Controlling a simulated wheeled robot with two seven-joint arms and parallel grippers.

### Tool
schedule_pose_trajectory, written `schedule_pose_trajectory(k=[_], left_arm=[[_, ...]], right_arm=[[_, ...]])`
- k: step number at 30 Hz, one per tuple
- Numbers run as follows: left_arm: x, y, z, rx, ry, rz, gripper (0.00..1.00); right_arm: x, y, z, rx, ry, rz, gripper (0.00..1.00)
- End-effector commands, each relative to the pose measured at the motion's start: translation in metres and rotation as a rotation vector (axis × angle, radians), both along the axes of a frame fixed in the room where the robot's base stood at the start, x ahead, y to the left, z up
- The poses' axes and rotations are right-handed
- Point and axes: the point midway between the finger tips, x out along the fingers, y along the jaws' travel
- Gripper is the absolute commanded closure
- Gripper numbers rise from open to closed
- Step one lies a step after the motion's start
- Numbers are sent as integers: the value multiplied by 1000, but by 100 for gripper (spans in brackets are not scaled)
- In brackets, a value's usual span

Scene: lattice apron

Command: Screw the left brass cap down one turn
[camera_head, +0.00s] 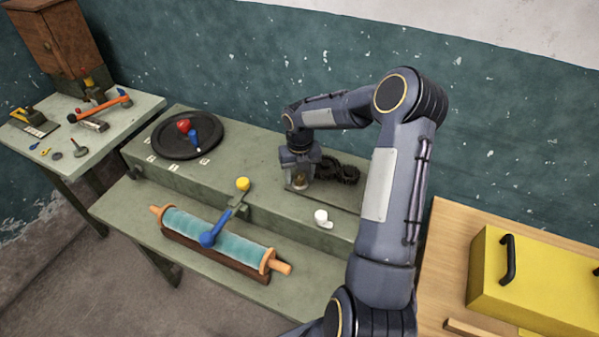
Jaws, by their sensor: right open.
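My right gripper (298,176) points down over the raised green bench ledge, left of a pair of dark gears. A small brass-coloured piece (299,182), likely the left brass cap, shows low between its fingers. The jaws are open, and I cannot tell whether a finger touches the brass piece. The gripper and forearm hide much of that spot. I cannot make out a second brass cap. My left gripper is out of view.
Dark gears (343,171) sit close to the gripper's right. A white knob (321,216), a yellow-tipped lever (242,184) and a roller (216,236) lie nearer. A black round plate (187,136) is at left. A yellow case (540,275) stands at right.

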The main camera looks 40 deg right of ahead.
Motion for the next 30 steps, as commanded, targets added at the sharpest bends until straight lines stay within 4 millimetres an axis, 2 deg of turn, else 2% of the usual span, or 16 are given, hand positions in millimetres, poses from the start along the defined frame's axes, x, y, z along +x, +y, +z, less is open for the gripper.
schedule_pose_trajectory(k=[6,15,17,25,30], left_arm=[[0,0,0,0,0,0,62],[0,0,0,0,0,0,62],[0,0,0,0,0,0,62],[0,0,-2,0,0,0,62],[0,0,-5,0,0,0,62]], right_arm=[[0,0,0,0,-1,-1,49],[0,0,0,0,-1,-1,89],[0,0,0,0,-1,-1,94],[0,0,0,0,-1,-33,94],[1,0,0,0,-2,-112,94]])
